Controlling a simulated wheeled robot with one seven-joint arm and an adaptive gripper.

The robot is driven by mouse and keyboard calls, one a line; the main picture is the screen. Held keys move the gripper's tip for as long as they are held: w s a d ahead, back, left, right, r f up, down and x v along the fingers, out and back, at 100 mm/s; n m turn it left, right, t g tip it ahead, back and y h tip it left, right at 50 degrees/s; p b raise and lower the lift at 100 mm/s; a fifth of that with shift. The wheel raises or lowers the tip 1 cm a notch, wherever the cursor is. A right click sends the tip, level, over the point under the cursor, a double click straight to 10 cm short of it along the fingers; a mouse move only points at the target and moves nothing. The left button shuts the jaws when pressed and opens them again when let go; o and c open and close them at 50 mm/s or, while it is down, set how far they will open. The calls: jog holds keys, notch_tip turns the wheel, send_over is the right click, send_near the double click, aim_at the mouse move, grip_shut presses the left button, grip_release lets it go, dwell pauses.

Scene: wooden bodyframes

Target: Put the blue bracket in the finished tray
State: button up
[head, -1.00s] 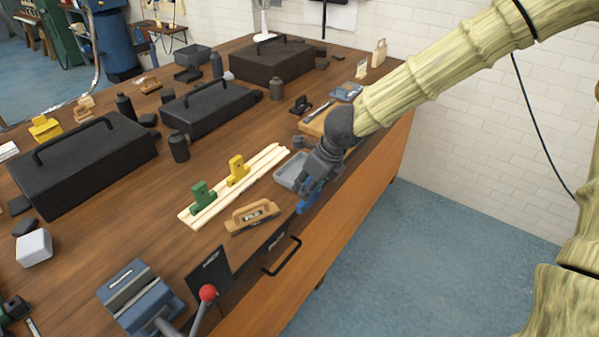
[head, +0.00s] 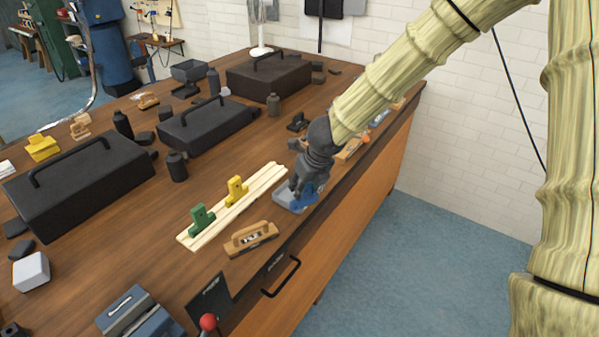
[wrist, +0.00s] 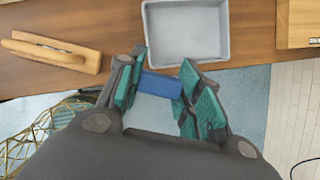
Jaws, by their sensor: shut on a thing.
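My gripper (head: 300,194) is shut on the blue bracket (wrist: 161,85), which sits between the teal finger pads in the wrist view. In the head view the blue bracket (head: 304,203) shows only in part below my fingers. The grey tray (wrist: 186,32), seemingly the finished tray, is open and empty in the wrist view, just beyond the bracket. In the head view the tray (head: 283,195) is partly hidden behind my gripper and the bracket. The bracket overlaps the tray's front side there; its height above the tray cannot be told.
A wooden-handled tool (head: 250,238) lies left of the tray. A pale wooden rail (head: 235,205) holds a green bracket (head: 201,217) and a yellow bracket (head: 236,190). A wooden block (wrist: 300,22) is right of the tray. The bench's front edge is close, with floor beyond.

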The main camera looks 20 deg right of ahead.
jog(key=shift+w+d+f+p, duration=0.25)
jog(key=shift+w+f+p, duration=0.5)
jog(key=shift+w, duration=0.8)
jog(key=shift+w+d+f+p, duration=0.3)
jog(key=shift+w+f+p, duration=0.5)
jog(key=shift+w, duration=0.8)
jog(key=shift+w+d+f+p, duration=0.25)
jog(key=shift+w+f+p, duration=0.5)
jog(key=shift+w, duration=0.8)
jog(key=o, duration=1.2)
jog(key=shift+c, duration=0.2)
jog(key=shift+o, duration=0.2)
jog(key=shift+r, duration=0.1)
jog(key=v, duration=1.2)
jog(key=shift+b, duration=0.35)
